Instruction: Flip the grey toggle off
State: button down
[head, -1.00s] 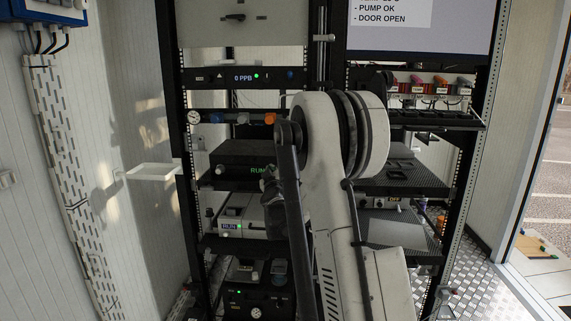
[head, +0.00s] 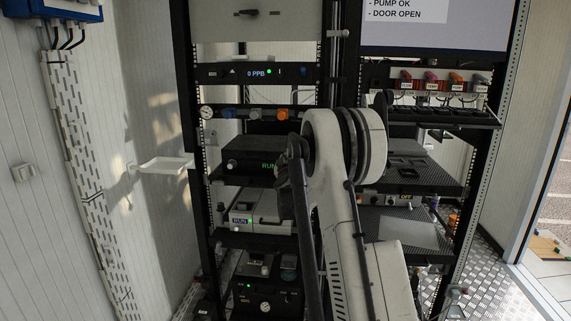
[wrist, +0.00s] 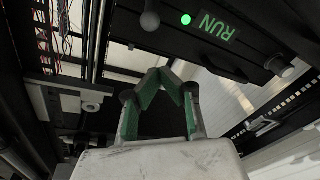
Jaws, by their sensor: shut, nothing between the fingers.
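In the wrist view a grey round-ended lever (wrist: 150,20), which looks like the grey toggle, sticks out of a dark unit (wrist: 255,45) beside a lit green lamp (wrist: 186,19) and a green RUN display (wrist: 217,28). My gripper (wrist: 157,74), with green-padded fingers, is shut and empty. In the picture its tips lie just below the lever, with a gap between them; the depth gap is unclear. In the head view the black unit with green RUN (head: 245,160) sits on a left rack shelf. My arm hides its right end, and the toggle cannot be made out there.
A second unit with a RUN display (head: 270,207) stands one shelf below. A 0 PPB panel (head: 257,73) and a row of valves (head: 255,114) are above. The rack's middle post is close to my arm.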

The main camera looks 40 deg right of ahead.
jog(key=x, duration=0.3)
jog(key=shift+s+d+f, duration=0.2)
jog(key=shift+s+f, duration=0.15)
jog(key=shift+f, duration=0.25)
jog(key=shift+s+d+f, duration=0.25)
jog(key=shift+s+f, duration=0.1)
jog(key=shift+f, duration=0.2)
jog(key=shift+s+d+f, duration=0.1)
jog(key=shift+s+f, duration=0.15)
jog(key=shift+f, duration=0.25)
jog(key=shift+f+b, duration=0.15)
jog(key=shift+b, duration=0.25)
